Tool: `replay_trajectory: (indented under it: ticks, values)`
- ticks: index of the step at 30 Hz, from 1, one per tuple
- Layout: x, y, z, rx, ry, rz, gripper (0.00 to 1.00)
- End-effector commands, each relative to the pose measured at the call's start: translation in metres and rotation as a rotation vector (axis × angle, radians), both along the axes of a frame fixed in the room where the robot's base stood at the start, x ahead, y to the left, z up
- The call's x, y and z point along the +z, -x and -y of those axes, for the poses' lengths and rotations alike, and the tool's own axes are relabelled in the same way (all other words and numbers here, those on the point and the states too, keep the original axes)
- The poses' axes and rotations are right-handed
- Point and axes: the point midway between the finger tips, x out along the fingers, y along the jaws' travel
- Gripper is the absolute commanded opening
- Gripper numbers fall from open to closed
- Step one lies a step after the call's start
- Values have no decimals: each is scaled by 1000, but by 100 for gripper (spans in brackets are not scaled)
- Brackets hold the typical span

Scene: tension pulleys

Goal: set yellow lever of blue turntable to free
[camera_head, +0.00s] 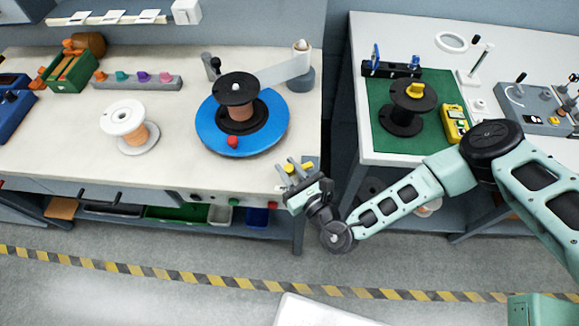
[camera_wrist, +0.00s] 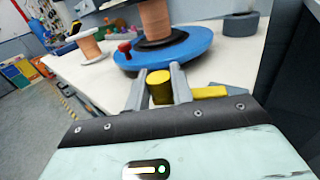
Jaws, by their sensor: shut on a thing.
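The blue turntable (camera_head: 208,130) lies on the left bench and carries a black-flanged spool (camera_head: 238,90) with copper-coloured winding. A red knob (camera_head: 233,141) sits near its front rim. My gripper (camera_head: 287,171) is at the front right corner of this bench, in front of the turntable. In the wrist view, my gripper (camera_wrist: 158,74) has its two grey fingers on either side of a yellow lever's round end (camera_wrist: 160,90) and is shut on it. Another yellow piece (camera_wrist: 210,92) shows just right of the fingers. The lever's base is hidden by the gripper.
A white spool (camera_head: 123,117) stands left of the turntable, and a grey ring-shaped holder (camera_head: 301,80) stands behind it. The right bench has a green mat (camera_head: 382,135) with a black spool (camera_head: 405,118) and a yellow device (camera_head: 456,125). A gap separates the benches.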

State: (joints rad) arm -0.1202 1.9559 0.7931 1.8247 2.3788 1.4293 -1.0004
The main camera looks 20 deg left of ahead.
Motion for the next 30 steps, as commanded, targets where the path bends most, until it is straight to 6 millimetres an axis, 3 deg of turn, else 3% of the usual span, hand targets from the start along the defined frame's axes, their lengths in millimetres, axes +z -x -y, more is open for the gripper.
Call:
replay_trajectory:
  ticks: [9, 10, 12, 25, 30]
  values:
    - [0, -1, 0, -3, 0, 1, 0]
    - [0, -1, 0, -3, 0, 1, 29]
    - [0, -1, 0, -3, 0, 1, 43]
    - [0, 0, 1, -1, 0, 0, 43]
    - [-2, 10, 13, 0, 0, -2, 43]
